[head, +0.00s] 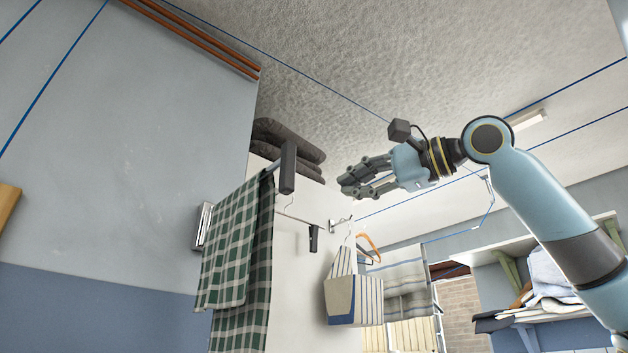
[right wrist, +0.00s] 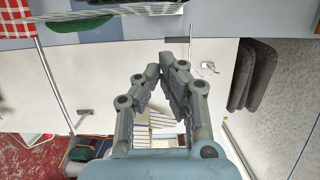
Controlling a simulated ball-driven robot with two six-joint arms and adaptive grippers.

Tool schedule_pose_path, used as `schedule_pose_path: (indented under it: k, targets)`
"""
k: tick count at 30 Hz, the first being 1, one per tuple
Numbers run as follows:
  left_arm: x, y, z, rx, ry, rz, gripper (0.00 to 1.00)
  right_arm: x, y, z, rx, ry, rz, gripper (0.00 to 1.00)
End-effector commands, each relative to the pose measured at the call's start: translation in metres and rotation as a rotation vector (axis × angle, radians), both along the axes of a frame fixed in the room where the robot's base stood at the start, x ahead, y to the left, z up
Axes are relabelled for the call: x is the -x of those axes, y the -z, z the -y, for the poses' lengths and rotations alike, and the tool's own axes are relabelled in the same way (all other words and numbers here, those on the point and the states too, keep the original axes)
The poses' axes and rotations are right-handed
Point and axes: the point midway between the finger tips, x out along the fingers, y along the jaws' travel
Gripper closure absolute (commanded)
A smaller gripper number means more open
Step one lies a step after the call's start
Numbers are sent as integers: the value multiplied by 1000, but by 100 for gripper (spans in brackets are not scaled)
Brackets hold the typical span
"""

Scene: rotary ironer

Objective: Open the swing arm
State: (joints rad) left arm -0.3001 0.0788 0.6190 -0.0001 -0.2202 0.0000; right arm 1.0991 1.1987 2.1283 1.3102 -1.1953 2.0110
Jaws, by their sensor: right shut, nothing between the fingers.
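What looks like the swing arm (head: 276,164) is a short metal rail with a dark grip (head: 288,168) at its end. A green and white checked cloth (head: 236,240) hangs over it and hides most of the rail. My right gripper (head: 346,186) is at the right of the dark grip, apart from it. It is shut with nothing between its fingers. It also shows in the right wrist view (right wrist: 168,62), in front of a white panel. I cannot identify the swing arm for certain in the wrist view. My left gripper is out of view.
Dark folded pads (head: 290,140) lie on top of the white panel (head: 300,290). A striped bag (head: 353,300) hangs from a hook below my right gripper. Blue lines run under the ceiling. A shelf with folded cloths (head: 548,285) is at the right.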

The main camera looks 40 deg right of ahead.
Motion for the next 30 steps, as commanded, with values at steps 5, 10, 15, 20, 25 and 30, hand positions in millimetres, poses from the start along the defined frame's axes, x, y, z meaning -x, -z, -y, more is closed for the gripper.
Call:
schedule_pose_path:
  k: [5,10,15,20,25,30]
  targets:
    - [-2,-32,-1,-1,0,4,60,-37,-6,-14,-5,-7,-2,100]
    - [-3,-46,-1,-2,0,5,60,-46,-4,-35,2,-6,2,100]
    - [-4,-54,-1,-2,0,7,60,-45,-2,-51,1,-3,1,100]
    - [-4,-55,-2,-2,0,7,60,-45,0,-56,-1,0,0,100]
    - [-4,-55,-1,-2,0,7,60,-45,0,-56,-1,0,0,100]
    - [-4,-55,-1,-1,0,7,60,-44,0,-56,0,0,0,100]
